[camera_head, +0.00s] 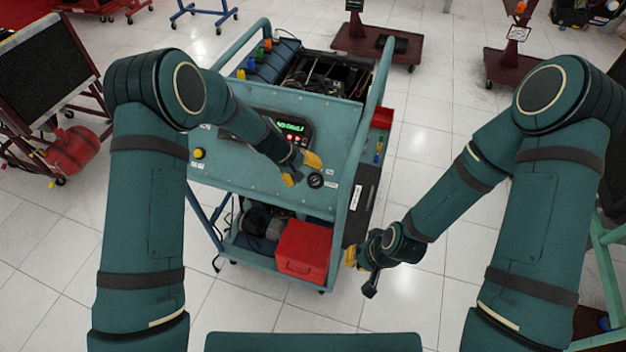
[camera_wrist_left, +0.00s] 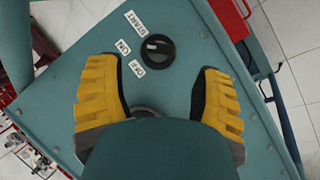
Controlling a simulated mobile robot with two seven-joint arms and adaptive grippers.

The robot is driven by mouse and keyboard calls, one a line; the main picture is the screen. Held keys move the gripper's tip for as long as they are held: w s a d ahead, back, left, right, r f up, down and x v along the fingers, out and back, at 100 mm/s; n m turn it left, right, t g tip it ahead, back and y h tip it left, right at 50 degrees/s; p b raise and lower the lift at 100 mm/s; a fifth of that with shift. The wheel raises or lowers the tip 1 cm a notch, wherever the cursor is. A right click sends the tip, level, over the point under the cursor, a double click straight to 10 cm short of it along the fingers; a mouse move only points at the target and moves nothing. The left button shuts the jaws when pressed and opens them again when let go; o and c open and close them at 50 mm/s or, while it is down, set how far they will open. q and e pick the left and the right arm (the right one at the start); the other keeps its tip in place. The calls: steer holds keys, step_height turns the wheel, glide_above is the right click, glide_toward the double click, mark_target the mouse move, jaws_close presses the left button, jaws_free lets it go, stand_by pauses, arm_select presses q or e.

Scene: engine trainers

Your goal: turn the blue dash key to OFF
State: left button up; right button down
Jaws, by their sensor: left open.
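The dash key is a round black knob (camera_wrist_left: 157,51) on the panel (camera_head: 235,168); I see no blue on it. Labels START, ON and OFF (camera_wrist_left: 137,68) lie along its left side in the left wrist view. A pale mark shows on the knob's face; which label it points to is not clear. In the head view, the knob (camera_head: 316,181) is at the panel's lower right. My left gripper (camera_head: 302,170) is open and empty beside it, its yellow fingers (camera_wrist_left: 158,85) spread either side and short of the knob. My right gripper (camera_head: 358,268) hangs low beside the cart; its finger opening is unclear.
The panel belongs to a teal engine cart with raised side rails (camera_head: 369,115). A lit green display (camera_head: 291,126) and a yellow button (camera_head: 198,153) are on the panel. A red box (camera_head: 303,250) sits on the lower shelf.

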mark_target(313, 181)
arm_select(q)
steer(key=x, duration=0.5)
steer(key=shift+d+f, duration=0.2)
steer(key=shift+f, duration=0.15)
jaws_close()
